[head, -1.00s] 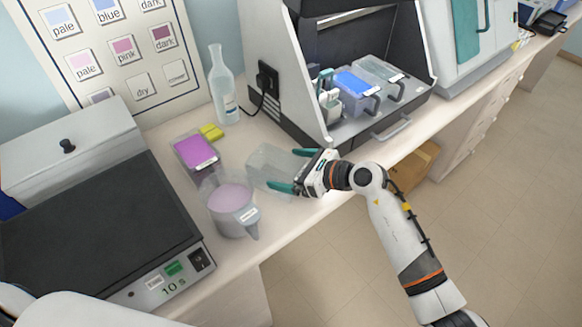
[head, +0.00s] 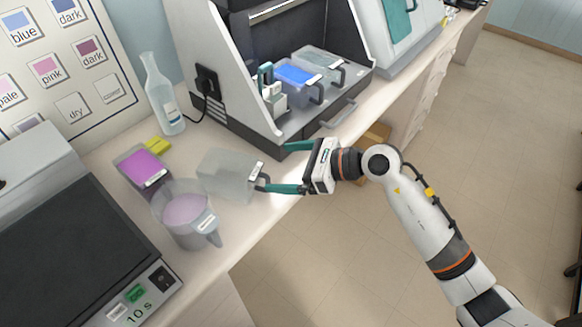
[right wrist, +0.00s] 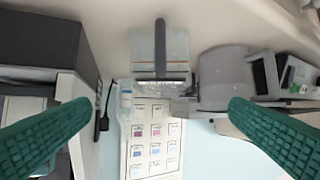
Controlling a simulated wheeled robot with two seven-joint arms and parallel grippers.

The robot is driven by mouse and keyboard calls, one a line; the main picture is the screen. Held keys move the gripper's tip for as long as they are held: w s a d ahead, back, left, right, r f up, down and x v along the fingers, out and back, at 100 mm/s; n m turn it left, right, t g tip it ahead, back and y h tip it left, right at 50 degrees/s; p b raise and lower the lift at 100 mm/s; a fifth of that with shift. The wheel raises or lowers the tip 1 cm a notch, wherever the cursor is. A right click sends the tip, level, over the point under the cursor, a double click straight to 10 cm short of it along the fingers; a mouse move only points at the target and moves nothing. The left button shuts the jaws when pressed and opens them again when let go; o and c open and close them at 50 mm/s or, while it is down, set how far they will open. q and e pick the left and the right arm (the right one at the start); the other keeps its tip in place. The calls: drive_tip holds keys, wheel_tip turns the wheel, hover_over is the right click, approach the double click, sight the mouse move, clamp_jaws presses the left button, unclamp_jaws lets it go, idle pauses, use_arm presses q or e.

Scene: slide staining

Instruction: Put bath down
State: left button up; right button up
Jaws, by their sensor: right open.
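A clear, empty-looking bath (head: 226,176) stands on the white counter, with a white label and a dark handle on its right side. My right gripper (head: 284,168) is open to the right of the bath, its green fingers apart and the handle end near the lower fingertip. In the right wrist view the bath (right wrist: 175,48) shows ahead, with its grey handle pointing toward the open gripper (right wrist: 160,132). Nothing is held between the fingers. My left gripper is not in view.
A jug of pale purple liquid (head: 184,212) stands close left of the bath, with a magenta bath (head: 143,168) behind. A grey hood (head: 205,75) holding a blue bath (head: 297,76) stands behind right. The timer device (head: 75,255) is at left. The counter's front edge is near.

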drive_tip(key=shift+s+d+r, duration=0.15)
drive_tip(key=shift+d+r, duration=0.05)
drive_tip(key=shift+d, duration=0.15)
